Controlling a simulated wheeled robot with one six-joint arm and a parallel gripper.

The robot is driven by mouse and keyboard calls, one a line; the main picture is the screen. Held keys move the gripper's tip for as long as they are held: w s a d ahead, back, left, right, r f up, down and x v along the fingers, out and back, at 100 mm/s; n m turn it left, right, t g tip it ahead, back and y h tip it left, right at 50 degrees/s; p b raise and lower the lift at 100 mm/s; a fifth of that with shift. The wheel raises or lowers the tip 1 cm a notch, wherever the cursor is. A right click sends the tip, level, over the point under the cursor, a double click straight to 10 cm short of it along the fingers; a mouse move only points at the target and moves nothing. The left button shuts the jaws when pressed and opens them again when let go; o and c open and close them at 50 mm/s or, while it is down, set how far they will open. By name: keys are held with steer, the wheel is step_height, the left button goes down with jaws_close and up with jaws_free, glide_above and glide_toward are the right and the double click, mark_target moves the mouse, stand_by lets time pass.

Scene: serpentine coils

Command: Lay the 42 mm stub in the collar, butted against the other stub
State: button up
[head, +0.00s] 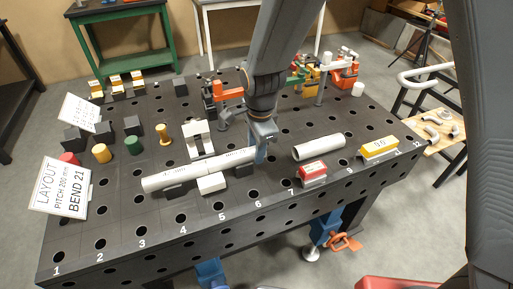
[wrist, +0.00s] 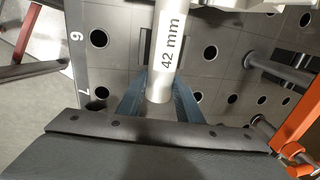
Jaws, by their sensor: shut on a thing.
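My gripper (head: 262,150) is shut on the white 42 mm stub (head: 235,158) near its right end. In the wrist view the blue fingers of my gripper (wrist: 158,100) sit on either side of the stub (wrist: 164,75), whose "42 mm" label faces the camera. The other white stub (head: 165,181) lies to the left, roughly in line with it. Their ends look close together, but I cannot tell whether they touch. A white and dark fixture (head: 197,140), possibly the open collar, stands just behind the meeting place. How the held stub sits in it is unclear.
A loose white tube (head: 318,147) lies to the right, near a red block (head: 313,170) and a yellow block (head: 379,148). A white block (head: 211,183) stands in front of the stubs. Orange clamps (head: 229,94) stand behind. The table's front left (head: 130,215) is clear.

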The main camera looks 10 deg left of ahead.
steer(key=shift+s+a, duration=0.15)
steer(key=shift+a, duration=0.1)
stand_by(0.3)
steer(key=o, duration=1.3)
steer(key=shift+r, duration=0.1)
steer(key=shift+s+d+r+b, duration=0.1)
steer(key=shift+s+r+b, duration=0.1)
steer(key=shift+r, duration=1.05)
steer(key=shift+s+d+r+b, duration=0.15)
steer(key=shift+r+b, duration=0.05)
steer(key=shift+r, duration=1.05)
steer(key=shift+s+d+r+b, duration=0.1)
steer(key=shift+s+r+b, duration=0.1)
steer(key=shift+r, duration=1.05)
steer(key=s+d+n, duration=0.2)
steer(key=d+n, duration=0.2)
steer(key=d, duration=0.5)
steer(key=s+d+n, duration=0.3)
steer(key=d+n, duration=0.1)
steer(key=d, duration=0.6)
steer(key=s+d+f+n+h, duration=0.1)
steer(key=s+d+n, duration=0.1)
steer(key=d, duration=0.7)
steer(key=shift+s+d+n, duration=0.2)
steer(key=shift+s+n, duration=0.2)
steer(key=shift+n, duration=0.5)
